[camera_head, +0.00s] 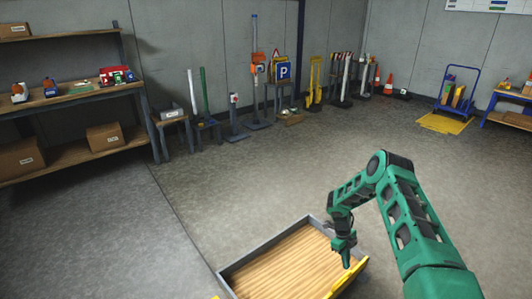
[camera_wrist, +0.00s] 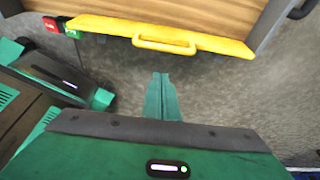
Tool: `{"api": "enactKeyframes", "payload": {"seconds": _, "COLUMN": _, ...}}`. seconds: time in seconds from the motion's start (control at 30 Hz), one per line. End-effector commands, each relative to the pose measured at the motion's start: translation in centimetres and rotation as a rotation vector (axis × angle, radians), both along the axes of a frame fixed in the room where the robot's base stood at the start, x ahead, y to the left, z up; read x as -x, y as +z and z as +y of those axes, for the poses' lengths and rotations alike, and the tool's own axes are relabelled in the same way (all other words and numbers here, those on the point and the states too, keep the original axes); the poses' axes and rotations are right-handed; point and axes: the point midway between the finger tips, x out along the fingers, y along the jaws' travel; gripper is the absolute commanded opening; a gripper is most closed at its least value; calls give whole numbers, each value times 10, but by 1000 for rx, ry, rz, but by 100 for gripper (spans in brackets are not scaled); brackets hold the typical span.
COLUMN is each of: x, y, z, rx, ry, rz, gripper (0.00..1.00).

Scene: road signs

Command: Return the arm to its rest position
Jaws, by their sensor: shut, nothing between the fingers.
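My arm is green and reaches in from the lower right of the head view, bent at the elbow. My gripper (camera_head: 346,262) points down over the right side of a wooden-floored tray with grey walls. In the wrist view my gripper (camera_wrist: 161,98) shows its two fingers pressed together, with nothing between them. The fingertips lie just short of the tray's yellow front edge and handle (camera_wrist: 165,44) in that picture. I cannot tell the exact height of the gripper above the tray.
The tray (camera_head: 222,276) is low in the head view. Shelves (camera_head: 70,99) with boxes stand at the left. Along the back wall are posts, a blue parking sign (camera_head: 283,72) and cones (camera_head: 388,85). A blue trolley (camera_head: 456,90) stands at the right. The middle floor is clear.

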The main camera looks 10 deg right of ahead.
Motion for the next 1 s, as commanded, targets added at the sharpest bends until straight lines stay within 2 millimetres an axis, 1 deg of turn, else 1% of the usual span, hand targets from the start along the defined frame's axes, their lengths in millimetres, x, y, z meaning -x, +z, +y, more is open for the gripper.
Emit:
{"api": "enactKeyframes", "payload": {"seconds": 0.07, "x": -6, "y": 18, "z": -3, "rx": -4, "ry": 38, "rz": -5, "gripper": 0}}
{"api": "enactKeyframes", "payload": {"seconds": 0.17, "x": -12, "y": 53, "z": -9, "rx": -14, "ry": 119, "rz": -2, "gripper": 0}}
{"api": "enactKeyframes", "payload": {"seconds": 0.2, "x": -14, "y": 70, "z": -12, "rx": -20, "ry": 160, "rz": 0, "gripper": 0}}
{"api": "enactKeyframes", "payload": {"seconds": 0.27, "x": -16, "y": 97, "z": -15, "rx": -30, "ry": 225, "rz": 3, "gripper": 0}}
{"api": "enactKeyframes", "payload": {"seconds": 0.3, "x": -17, "y": 114, "z": -17, "rx": -36, "ry": 266, "rz": 7, "gripper": 0}}
{"api": "enactKeyframes", "payload": {"seconds": 0.37, "x": -17, "y": 140, "z": -20, "rx": -45, "ry": 328, "rz": 12, "gripper": 0}}
{"api": "enactKeyframes", "payload": {"seconds": 0.4, "x": -15, "y": 156, "z": -22, "rx": -51, "ry": 368, "rz": 17, "gripper": 0}}
{"api": "enactKeyframes", "payload": {"seconds": 0.53, "x": -9, "y": 211, "z": -29, "rx": -68, "ry": 496, "rz": 31, "gripper": 0}}
{"api": "enactKeyframes", "payload": {"seconds": 0.57, "x": -6, "y": 223, "z": -31, "rx": -74, "ry": 524, "rz": 36, "gripper": 0}}
{"api": "enactKeyframes", "payload": {"seconds": 0.6, "x": -2, "y": 239, "z": -32, "rx": -79, "ry": 561, "rz": 40, "gripper": 0}}
{"api": "enactKeyframes", "payload": {"seconds": 0.67, "x": 5, "y": 263, "z": -34, "rx": -88, "ry": 617, "rz": 47, "gripper": 0}}
{"api": "enactKeyframes", "payload": {"seconds": 0.7, "x": 10, "y": 279, "z": -36, "rx": -94, "ry": 652, "rz": 53, "gripper": 0}}
{"api": "enactKeyframes", "payload": {"seconds": 0.77, "x": 18, "y": 302, "z": -37, "rx": -103, "ry": 707, "rz": 60, "gripper": 0}}
{"api": "enactKeyframes", "payload": {"seconds": 0.8, "x": 24, "y": 316, "z": -38, "rx": -109, "ry": 741, "rz": 65, "gripper": 0}}
{"api": "enactKeyframes", "payload": {"seconds": 0.87, "x": 34, "y": 338, "z": -39, "rx": -120, "ry": 794, "rz": 72, "gripper": 0}}
{"api": "enactKeyframes", "payload": {"seconds": 1.0, "x": 62, "y": 386, "z": -39, "rx": -145, "ry": 913, "rz": 87, "gripper": 0}}
